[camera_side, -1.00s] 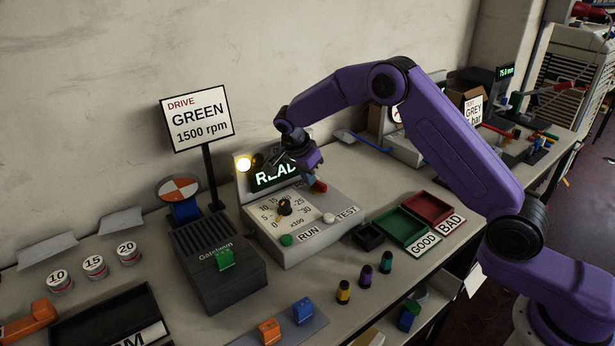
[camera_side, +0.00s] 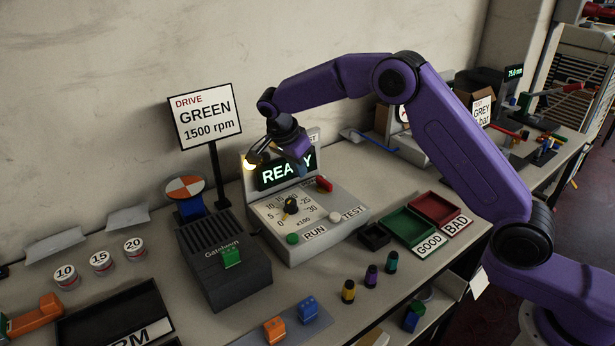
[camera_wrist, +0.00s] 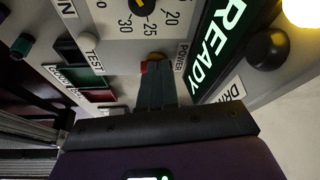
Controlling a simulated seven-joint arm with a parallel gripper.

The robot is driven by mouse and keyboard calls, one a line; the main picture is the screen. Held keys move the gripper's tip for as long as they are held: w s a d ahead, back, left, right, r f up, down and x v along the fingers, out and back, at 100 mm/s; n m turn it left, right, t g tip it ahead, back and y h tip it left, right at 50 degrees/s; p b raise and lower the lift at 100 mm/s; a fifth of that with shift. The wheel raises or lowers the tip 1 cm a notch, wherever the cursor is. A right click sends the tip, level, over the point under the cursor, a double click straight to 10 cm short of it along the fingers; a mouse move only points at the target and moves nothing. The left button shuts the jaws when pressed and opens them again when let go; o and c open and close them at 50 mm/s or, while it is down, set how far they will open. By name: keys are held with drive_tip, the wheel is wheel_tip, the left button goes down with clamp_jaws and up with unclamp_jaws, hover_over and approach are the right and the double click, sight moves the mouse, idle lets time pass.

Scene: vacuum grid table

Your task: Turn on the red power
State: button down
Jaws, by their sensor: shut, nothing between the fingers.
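The red power switch (camera_side: 324,184) is on the top face of the grey control box (camera_side: 345,205), right of the dial. It also shows in the wrist view (camera_wrist: 145,67), next to the word POWER and partly behind my fingers. The green READY display (camera_side: 288,170) is lit behind it. My gripper (camera_side: 303,172) is shut and empty. It hangs above the box, in front of the display and up and left of the red switch in the side view. In the wrist view its fingers (camera_wrist: 154,80) point at the switch; I cannot tell whether they touch.
The dial (camera_side: 290,205), green RUN button (camera_side: 293,239) and white TEST button (camera_side: 334,216) share the box. A lit yellow lamp (camera_side: 250,161) stands by the display. The GREEN 1500 rpm sign (camera_side: 205,115) rises on the left. Green (camera_side: 401,239) and red (camera_side: 456,221) trays lie right.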

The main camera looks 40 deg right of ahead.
drive_tip(key=shift+v, duration=2.25)
drive_tip(key=shift+w+a, duration=0.1)
drive_tip(key=s+a+r+n+y, duration=0.1)
drive_tip(key=s+r+n, duration=0.1)
drive_tip(key=s+n, duration=0.65)
drive_tip(key=s+a+r+n+y, duration=0.1)
drive_tip(key=s+r+n+y, duration=0.1)
drive_tip(key=s+n, duration=0.65)
drive_tip(key=s+d+f+n, duration=0.1)
drive_tip(key=s+d+n, duration=0.2)
drive_tip(key=s, duration=0.6)
drive_tip(key=s+d+f+n+y, duration=0.1)
drive_tip(key=s+d+n, duration=0.3)
drive_tip(key=s, duration=0.4)
drive_tip(key=s+d+f+n, duration=0.1)
drive_tip(key=s+d+n, duration=0.2)
drive_tip(key=s, duration=0.6)
drive_tip(key=shift+s+d+n+g+y, duration=0.2)
drive_tip(key=shift+s+n+g+y, duration=0.1)
drive_tip(key=shift+n+g, duration=0.15)
